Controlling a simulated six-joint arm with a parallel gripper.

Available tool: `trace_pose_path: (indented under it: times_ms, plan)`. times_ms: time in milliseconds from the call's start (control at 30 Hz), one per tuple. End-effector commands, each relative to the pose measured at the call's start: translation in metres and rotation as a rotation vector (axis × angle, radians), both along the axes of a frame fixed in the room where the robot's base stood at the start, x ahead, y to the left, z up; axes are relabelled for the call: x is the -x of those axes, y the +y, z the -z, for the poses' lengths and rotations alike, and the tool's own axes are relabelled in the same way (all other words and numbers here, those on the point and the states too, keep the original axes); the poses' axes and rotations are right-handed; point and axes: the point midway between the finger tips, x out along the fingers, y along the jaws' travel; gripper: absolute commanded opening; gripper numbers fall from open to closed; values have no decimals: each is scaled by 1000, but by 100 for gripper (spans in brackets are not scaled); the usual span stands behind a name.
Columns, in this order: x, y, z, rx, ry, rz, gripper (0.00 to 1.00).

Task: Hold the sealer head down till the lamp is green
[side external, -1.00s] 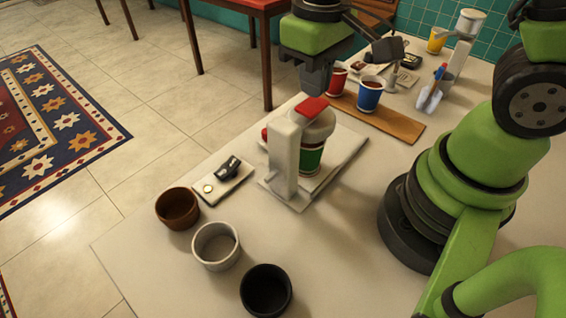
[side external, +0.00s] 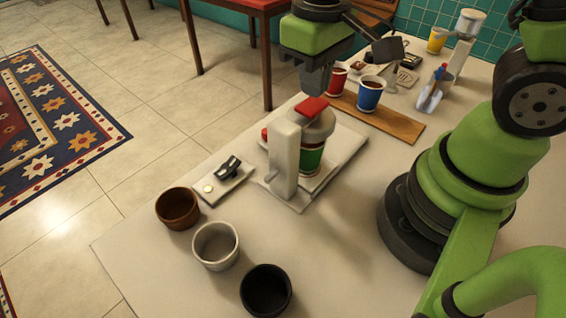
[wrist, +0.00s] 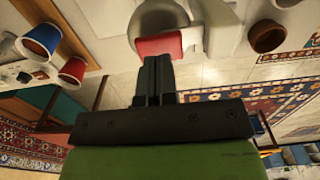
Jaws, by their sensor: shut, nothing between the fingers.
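The sealer (side external: 284,160) is a pale upright post on a base plate, with a rounded pale head (side external: 321,124) and a red press handle (side external: 311,107). A green cup with a pale band (side external: 312,158) stands under the head. A small red part (side external: 265,134) shows at the post's left side; I cannot tell whether it is the lamp. I see no green light. My gripper (side external: 314,92) is shut and empty, pointing down just above the handle. In the wrist view its fingertips (wrist: 156,60) lie close to the red handle (wrist: 158,46); contact is unclear.
Brown (side external: 178,208), white (side external: 216,245) and black (side external: 266,290) bowls stand at the front. A small tray with a black item (side external: 225,180) lies left of the sealer. Red (side external: 336,80) and blue (side external: 370,94) cups stand on a wooden board (side external: 401,128) behind.

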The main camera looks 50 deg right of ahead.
Motion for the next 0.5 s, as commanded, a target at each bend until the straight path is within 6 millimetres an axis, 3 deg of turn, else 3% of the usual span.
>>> trace_pose_path:
  times_ms: [500]
  plan:
    - [0,0,17,0,2,0,0]
